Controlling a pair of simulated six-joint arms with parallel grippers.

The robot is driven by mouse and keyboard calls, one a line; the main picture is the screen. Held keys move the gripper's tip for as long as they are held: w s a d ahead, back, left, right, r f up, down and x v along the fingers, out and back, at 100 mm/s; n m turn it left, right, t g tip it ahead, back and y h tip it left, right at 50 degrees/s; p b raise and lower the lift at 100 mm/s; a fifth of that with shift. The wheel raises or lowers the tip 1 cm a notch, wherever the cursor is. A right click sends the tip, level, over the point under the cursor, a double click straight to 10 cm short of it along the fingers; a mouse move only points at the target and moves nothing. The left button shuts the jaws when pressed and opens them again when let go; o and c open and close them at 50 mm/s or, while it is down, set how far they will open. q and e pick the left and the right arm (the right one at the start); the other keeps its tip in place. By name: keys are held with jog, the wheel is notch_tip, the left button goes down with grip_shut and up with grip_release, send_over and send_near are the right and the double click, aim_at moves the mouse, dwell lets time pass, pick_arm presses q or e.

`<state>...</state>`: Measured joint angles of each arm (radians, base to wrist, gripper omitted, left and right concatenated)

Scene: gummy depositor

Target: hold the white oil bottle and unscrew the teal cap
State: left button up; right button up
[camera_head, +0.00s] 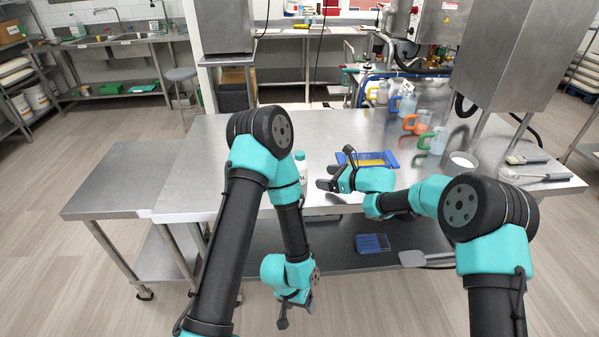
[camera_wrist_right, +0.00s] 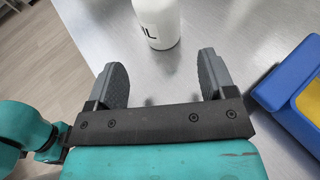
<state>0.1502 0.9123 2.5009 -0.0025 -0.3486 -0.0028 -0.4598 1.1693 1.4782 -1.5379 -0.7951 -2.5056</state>
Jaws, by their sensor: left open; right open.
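The white oil bottle (camera_head: 303,175) stands upright on the steel table, partly hidden behind my left arm. Its teal cap (camera_head: 299,155) is on top. In the right wrist view the lower part of the bottle (camera_wrist_right: 158,24) stands beyond the fingertips, roughly in line with the gap between them, and the cap is out of frame. My right gripper (camera_head: 337,170) is open and empty, low over the table, just right of the bottle and apart from it; its fingers also show in the right wrist view (camera_wrist_right: 164,78). My left gripper (camera_head: 296,313) is open and empty, hanging below the table's front edge.
A blue-framed yellow item (camera_head: 390,158) lies just behind my right gripper. Jugs with orange (camera_head: 418,122) and green (camera_head: 434,140) handles and a white-topped container (camera_head: 462,161) stand at the right. The table's left part (camera_head: 190,160) is clear. A blue item (camera_head: 372,243) lies on the lower shelf.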

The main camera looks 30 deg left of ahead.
aim_at(303, 174)
jog(key=shift+a, duration=0.1)
jog(key=shift+x, duration=4.9)
grip_shut()
